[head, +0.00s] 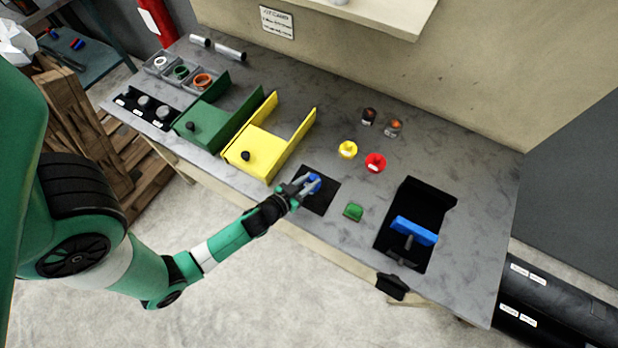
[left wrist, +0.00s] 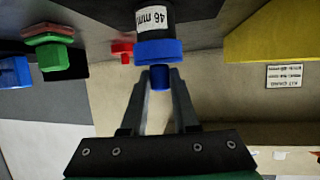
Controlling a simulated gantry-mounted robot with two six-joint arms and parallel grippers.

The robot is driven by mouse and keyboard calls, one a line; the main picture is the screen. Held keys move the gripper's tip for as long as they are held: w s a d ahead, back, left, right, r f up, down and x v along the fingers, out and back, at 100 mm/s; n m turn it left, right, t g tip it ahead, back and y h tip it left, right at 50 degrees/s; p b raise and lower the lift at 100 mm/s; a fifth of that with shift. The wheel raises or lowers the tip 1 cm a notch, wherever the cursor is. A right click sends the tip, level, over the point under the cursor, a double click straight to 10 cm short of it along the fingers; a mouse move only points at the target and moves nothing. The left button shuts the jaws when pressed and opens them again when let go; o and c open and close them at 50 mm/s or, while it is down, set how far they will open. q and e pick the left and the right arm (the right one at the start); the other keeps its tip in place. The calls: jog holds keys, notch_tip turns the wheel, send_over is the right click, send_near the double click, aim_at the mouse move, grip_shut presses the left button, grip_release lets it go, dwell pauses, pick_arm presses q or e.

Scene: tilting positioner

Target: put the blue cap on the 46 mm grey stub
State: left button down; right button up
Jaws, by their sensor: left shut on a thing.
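The blue cap (head: 314,184) is at the dark square pad on the bench's front part. My left gripper (head: 304,187) reaches it from the left. In the left wrist view, my left gripper (left wrist: 161,72) is shut on the small knob of the blue cap (left wrist: 158,50). A dark grey cylinder (left wrist: 135,22) with a "46 mm" label lies directly against the cap's wide side, in line with it. I cannot tell whether the cap is fully seated on it. In the head view this cylinder is hidden or too small to tell. My right gripper is not in view.
Yellow (head: 347,149) and red (head: 375,162) pieces stand behind the pad (head: 322,202), with a green piece (head: 353,212) to its right. A yellow bracket (head: 262,148) stands to the left. A black fixture with a blue bar (head: 413,230) is at the right.

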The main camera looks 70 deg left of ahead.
pick_arm(q)
jog(key=c, duration=0.6)
grip_release()
jog(key=b+v, duration=0.4)
jog(key=v, duration=0.7)
jog(key=shift+s, duration=0.25)
jog(key=shift+d+r, duration=0.1)
